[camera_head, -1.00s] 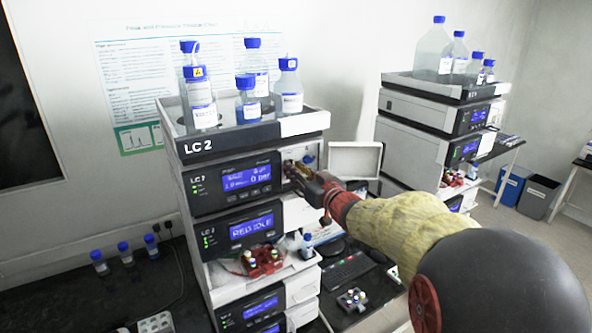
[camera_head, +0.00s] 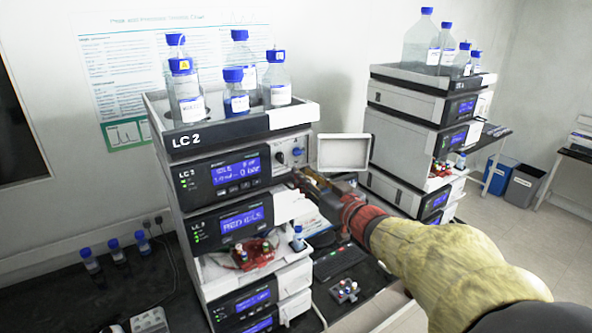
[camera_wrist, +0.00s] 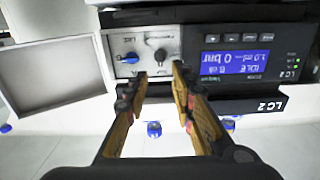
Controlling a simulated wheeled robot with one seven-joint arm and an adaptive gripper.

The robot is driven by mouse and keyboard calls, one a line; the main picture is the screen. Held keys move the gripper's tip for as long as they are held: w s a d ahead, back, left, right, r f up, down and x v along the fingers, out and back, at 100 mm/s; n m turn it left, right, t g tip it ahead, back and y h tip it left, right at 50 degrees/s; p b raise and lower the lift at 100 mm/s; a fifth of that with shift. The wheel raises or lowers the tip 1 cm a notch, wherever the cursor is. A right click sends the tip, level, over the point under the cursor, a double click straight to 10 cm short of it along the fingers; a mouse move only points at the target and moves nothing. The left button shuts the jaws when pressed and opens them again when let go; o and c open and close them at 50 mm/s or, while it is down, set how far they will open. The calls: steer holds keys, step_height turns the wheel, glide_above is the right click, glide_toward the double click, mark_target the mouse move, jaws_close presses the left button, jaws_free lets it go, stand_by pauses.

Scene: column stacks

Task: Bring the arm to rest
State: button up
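My gripper (camera_head: 306,184) is at the right front of the LC 2 column stack (camera_head: 232,130), just below and in front of its knob panel (camera_head: 290,152). In the wrist view, which is upside down, my two yellow-and-black fingers (camera_wrist: 160,80) stand apart with nothing between them. The knob panel (camera_wrist: 146,52) lies beyond the fingertips, with a blue knob (camera_wrist: 131,58) and a dark knob (camera_wrist: 160,55). I cannot tell the exact gap between fingertips and panel. My arm stretches from the lower right of the head view.
Blue-capped bottles (camera_head: 186,95) stand in the tray on top of LC 2. A pale open door or panel (camera_head: 343,153) sticks out right of the stack. A second stack (camera_head: 425,125) stands farther right. A small vial (camera_head: 298,238) and a red rack (camera_head: 253,254) sit lower down.

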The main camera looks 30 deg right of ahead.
steer(key=shift+s, duration=0.85)
